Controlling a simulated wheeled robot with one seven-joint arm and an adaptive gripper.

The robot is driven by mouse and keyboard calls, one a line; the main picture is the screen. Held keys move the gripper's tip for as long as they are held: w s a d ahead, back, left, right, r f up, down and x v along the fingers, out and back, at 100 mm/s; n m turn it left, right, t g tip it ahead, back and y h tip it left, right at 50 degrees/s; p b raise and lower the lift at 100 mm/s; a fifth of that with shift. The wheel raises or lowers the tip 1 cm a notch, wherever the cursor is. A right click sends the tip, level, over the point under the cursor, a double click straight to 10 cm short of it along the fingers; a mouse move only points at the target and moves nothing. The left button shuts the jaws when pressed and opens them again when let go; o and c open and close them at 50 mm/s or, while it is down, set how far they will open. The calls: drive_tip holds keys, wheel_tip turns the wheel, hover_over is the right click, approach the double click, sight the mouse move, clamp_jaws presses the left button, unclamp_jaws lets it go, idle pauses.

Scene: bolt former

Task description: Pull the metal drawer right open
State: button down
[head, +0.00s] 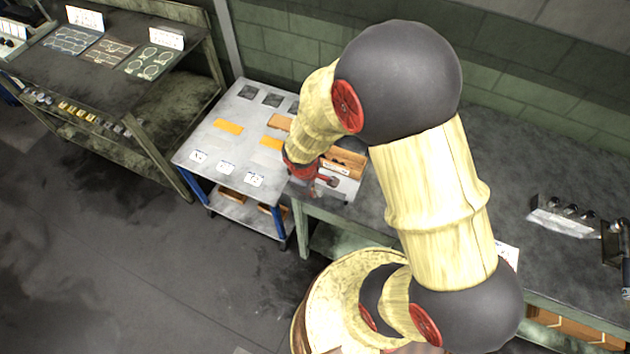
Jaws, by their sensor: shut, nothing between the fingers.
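My arm reaches from the lower right across the picture, and my gripper (326,181) is at its end, small and partly hidden by the wrist. It is shut and empty. It is at the front of a small light metal drawer (346,186) on the left end of the dark workbench. Brown wooden blocks or dividers (345,160) show at the top of the drawer unit. My arm hides part of the unit, so I cannot tell how far the drawer is out or whether my gripper touches it.
A metal table (205,150) with orange pieces, dark squares and white labels stands left of the workbench (500,170). A dark shelf bench (100,75) is at the upper left. A grey fixture with knobs (565,215) sits on the workbench's right. The floor at lower left is clear.

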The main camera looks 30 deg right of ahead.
drive_tip(key=shift+s+a+f, duration=0.1)
drive_tip(key=shift+s+f, duration=0.15)
drive_tip(key=shift+s, duration=0.15)
drive_tip(key=c, duration=2.3)
unclamp_jaws()
drive_tip(key=shift+w, duration=0.1)
drive_tip(key=shift+a+r+p, duration=0.15)
drive_tip(key=shift+r+p, duration=1.1)
drive_tip(key=shift+r, duration=0.3)
drive_tip(key=r+p, duration=0.1)
drive_tip(key=r, duration=0.1)
drive_tip(key=r+p, duration=0.3)
drive_tip(key=r, duration=0.1)
drive_tip(key=shift+s+a+p, duration=0.35)
drive_tip(key=shift+s+a, duration=0.05)
drive_tip(key=r, duration=0.4)
drive_tip(key=a+r, duration=0.1)
drive_tip(key=r, duration=0.2)
drive_tip(key=s+r, duration=0.1)
drive_tip(key=r, duration=0.3)
drive_tip(key=shift+s+a+r, duration=0.1)
drive_tip(key=shift+a+r, duration=0.2)
drive_tip(key=shift+r, duration=0.05)
